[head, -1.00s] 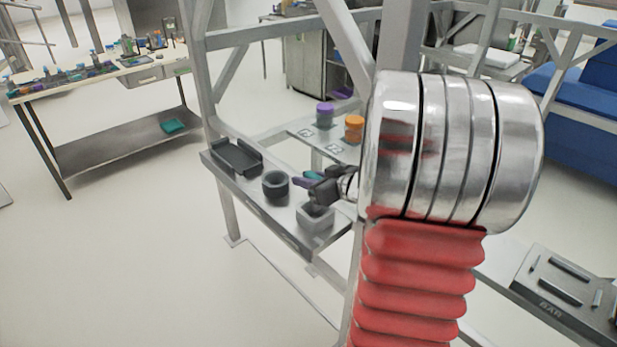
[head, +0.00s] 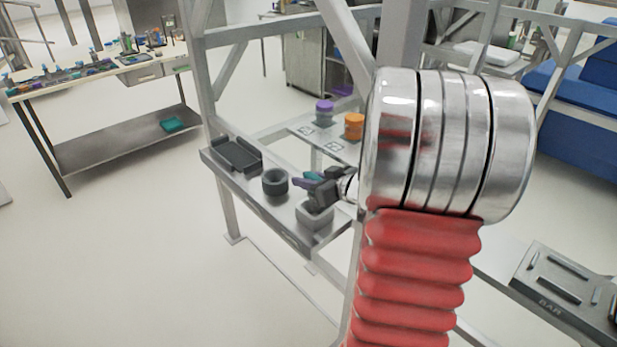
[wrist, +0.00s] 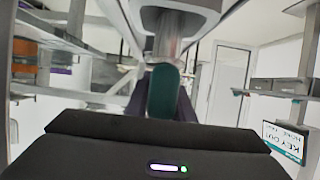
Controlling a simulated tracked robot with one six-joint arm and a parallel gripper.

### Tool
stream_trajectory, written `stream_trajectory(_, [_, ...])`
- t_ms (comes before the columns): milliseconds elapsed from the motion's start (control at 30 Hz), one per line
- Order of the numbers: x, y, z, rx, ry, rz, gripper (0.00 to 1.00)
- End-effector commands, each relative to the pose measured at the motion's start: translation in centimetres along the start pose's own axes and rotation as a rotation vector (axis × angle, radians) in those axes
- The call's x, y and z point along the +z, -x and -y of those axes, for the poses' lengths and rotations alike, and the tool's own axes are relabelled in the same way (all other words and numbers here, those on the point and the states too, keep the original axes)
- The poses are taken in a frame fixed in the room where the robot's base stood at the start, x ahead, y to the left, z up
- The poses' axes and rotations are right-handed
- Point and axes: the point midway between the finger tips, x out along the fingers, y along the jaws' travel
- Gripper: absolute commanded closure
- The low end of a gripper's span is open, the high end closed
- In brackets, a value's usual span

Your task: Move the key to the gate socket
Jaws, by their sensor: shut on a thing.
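In the wrist view my gripper (wrist: 160,95) is shut on a grey stepped, rounded piece, which looks like the key (wrist: 176,20), beyond the fingers. The key cannot be made out in the head view. A round dark open cup (head: 275,184) stands on the shelf just left of my gripper. A square light grey holder (head: 314,217) stands below my gripper. I cannot tell which of them is the gate socket.
A dark tray (head: 238,155) lies at the shelf's (head: 285,228) far left end. A purple-lidded jar (head: 324,112) and an orange jar (head: 354,126) stand on a back shelf. Grey frame posts (head: 400,35) rise close to my arm. A panel marked BAR (head: 565,285) is at right.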

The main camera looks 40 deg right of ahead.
Motion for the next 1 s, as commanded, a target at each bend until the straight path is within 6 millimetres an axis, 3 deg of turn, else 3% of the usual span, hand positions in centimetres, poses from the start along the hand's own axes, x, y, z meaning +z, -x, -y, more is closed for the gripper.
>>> stream_trajectory(1000, [0.67,-0.34,0.05,-0.001,0.001,-0.001,1.0])
